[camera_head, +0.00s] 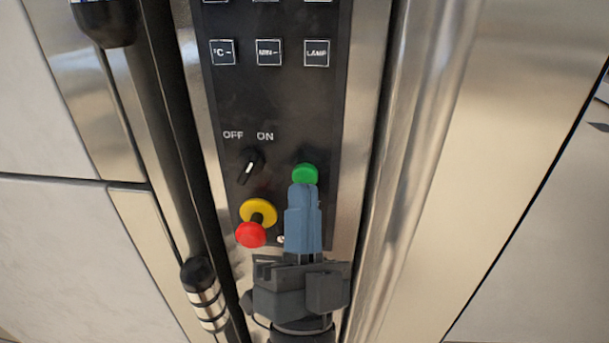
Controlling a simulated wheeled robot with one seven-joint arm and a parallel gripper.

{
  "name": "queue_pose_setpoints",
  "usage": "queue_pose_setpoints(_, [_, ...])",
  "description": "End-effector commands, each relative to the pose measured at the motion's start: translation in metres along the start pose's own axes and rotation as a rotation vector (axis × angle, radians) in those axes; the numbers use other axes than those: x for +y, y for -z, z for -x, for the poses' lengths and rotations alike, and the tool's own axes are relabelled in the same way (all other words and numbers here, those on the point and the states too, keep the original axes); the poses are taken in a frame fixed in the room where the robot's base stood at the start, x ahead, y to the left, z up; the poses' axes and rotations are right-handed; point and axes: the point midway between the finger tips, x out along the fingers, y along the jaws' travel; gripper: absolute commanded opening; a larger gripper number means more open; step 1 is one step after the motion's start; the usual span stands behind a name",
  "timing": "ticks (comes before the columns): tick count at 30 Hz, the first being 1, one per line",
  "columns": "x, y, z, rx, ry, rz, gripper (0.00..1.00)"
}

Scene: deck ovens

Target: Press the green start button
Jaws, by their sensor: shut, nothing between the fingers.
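The green start button (305,173) is on the lower right of the black control panel (325,110). My gripper (304,187), with blue fingers shut together and nothing between them, points up the picture at the button. The fingertips overlap the lower edge of the green button in this view. I cannot tell whether they touch it or are a little in front of it. The lower part of the button is hidden behind the fingertips.
A red mushroom button (251,235) with a yellow collar (258,211) sits just left of my fingers. An OFF/ON rotary switch (249,167) is above it. Square keys, such as the LAMP key (316,53), are higher up. A vertical metal bar (415,150) stands right of the panel.

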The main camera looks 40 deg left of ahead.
Motion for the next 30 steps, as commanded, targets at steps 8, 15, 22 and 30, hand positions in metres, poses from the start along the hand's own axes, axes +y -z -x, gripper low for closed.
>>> queue_pose_setpoints(8, [-0.008, 0.009, 0.011, -0.001, 0.000, 0.001, 0.00])
queue_pose_setpoints(15, [-0.019, 0.020, 0.026, -0.001, -0.001, 0.000, 0.00])
queue_pose_setpoints(22, [-0.025, 0.025, 0.035, 0.000, 0.000, 0.001, 0.00])
queue_pose_setpoints(30, [-0.025, 0.025, 0.035, 0.000, 0.000, 0.000, 0.00])
